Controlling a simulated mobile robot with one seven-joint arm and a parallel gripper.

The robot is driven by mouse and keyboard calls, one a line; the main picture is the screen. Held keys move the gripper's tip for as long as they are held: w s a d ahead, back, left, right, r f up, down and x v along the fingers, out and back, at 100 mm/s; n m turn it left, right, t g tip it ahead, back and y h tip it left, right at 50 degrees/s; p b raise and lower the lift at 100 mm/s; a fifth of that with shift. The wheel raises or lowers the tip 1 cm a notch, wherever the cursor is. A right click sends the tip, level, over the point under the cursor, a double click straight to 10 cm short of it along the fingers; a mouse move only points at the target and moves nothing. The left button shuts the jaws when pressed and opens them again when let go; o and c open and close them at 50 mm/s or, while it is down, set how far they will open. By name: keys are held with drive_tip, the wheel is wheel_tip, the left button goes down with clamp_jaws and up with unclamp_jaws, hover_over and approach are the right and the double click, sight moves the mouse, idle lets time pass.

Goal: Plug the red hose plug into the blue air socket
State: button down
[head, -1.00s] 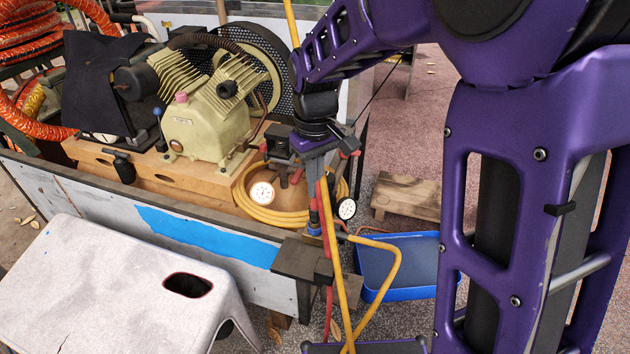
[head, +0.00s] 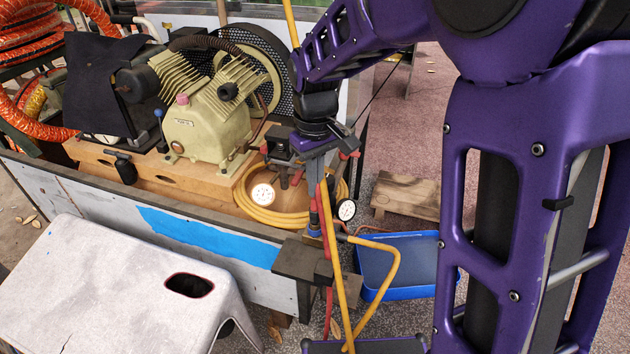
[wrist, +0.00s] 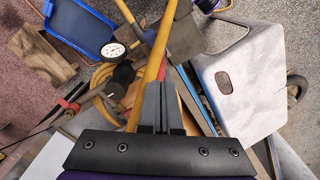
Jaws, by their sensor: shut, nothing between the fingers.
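My gripper (head: 315,172) points down beside the cart's right end in the head view, partly hidden by a yellow hose. In the wrist view its grey fingers (wrist: 161,103) are together, with nothing held between them.
The yellow hose (head: 384,246) bends around the cart corner and crosses close to my fingers. A white stool (head: 110,285) stands at the front left, a blue tray (head: 375,296) at right on the ground. The compressor (head: 197,125), a coiled yellow hose and gauges are on the cart.

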wheel_tip(320, 180, up, 19)
drive_tip(key=p, duration=0.3)
drive_tip(key=shift+f+p, duration=0.15)
drive_tip(key=shift+p, duration=0.2)
drive_tip(key=shift+a+f, duration=0.1)
